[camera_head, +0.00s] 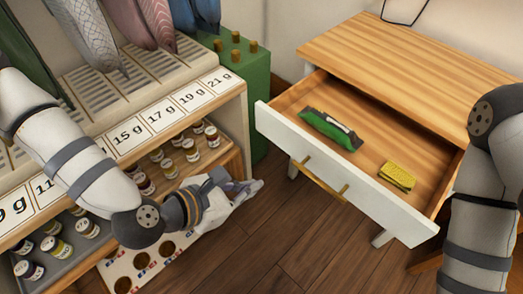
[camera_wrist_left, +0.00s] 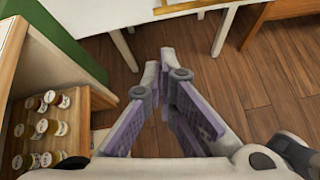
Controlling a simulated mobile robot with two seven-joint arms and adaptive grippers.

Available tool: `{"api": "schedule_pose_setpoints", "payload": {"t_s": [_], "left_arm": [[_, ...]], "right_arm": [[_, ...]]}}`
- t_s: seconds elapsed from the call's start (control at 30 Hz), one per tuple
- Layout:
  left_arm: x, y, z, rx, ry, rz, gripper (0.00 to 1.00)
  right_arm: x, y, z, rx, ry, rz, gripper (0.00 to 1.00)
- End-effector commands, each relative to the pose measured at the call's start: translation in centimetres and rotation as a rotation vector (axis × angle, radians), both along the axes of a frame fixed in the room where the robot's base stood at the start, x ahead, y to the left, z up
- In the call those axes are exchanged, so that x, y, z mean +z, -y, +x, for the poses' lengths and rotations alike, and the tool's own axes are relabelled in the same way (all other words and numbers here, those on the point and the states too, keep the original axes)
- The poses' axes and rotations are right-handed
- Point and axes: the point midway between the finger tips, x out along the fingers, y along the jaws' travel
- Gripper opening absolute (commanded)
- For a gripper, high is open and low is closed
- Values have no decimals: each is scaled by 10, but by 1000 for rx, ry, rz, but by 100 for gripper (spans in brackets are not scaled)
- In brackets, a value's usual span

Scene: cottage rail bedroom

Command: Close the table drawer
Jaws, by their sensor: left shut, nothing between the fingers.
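The table (camera_head: 400,62) has a wooden top, and its drawer (camera_head: 330,185) is pulled open with a white front and a brass bar handle (camera_head: 318,180). A green packet (camera_head: 325,128) and a yellow sponge-like item (camera_head: 397,176) lie inside it. My left gripper (camera_head: 254,187) is shut and empty, low in front of the drawer's left end and apart from it. In the left wrist view its fingertips (camera_wrist_left: 158,58) point toward the table's white leg and drawer front (camera_wrist_left: 205,22). My right arm (camera_head: 485,180) comes in at the right edge; its gripper is out of view.
A shelf unit (camera_head: 150,128) with weight labels and small jars (camera_head: 190,150) stands at the left, close to my left arm. A green box (camera_head: 248,75) stands between shelf and table. Wooden floor (camera_head: 275,240) is clear before the drawer.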

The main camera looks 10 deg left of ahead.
Motion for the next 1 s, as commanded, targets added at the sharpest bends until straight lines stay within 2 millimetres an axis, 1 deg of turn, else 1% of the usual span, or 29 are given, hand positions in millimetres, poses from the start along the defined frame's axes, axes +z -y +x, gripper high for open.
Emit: {"api": "schedule_pose_setpoints", "payload": {"t_s": [0.03,0.1,0.17,0.27,0.4,0.67,0.7,0.8,0.9,1.0], "left_arm": [[11,-2,13,70,1,-72,0],[19,-4,23,126,-2,-136,0],[19,-2,28,142,-5,-155,0],[9,5,36,141,-12,-156,0],[-10,21,56,139,-16,-152,0],[-37,50,95,137,-15,-151,0],[-32,54,102,137,-8,-151,0],[-30,63,114,136,-7,-151,0],[-29,68,122,137,-7,-152,0],[-29,71,126,138,-8,-152,0]], "right_arm": [[-1,0,-1,-1,-3,-1,91],[-2,0,-1,-1,-5,-1,91],[-4,0,-3,-1,-12,-1,91],[-11,1,-11,0,-37,-2,91],[-26,1,-25,1,-84,-2,91],[-50,1,-46,3,-153,-1,91],[-49,1,-45,3,-151,-1,91],[-51,1,-46,4,-154,-2,91],[-52,1,-47,4,-158,-2,91],[-53,1,-48,4,-159,-2,91]]}}
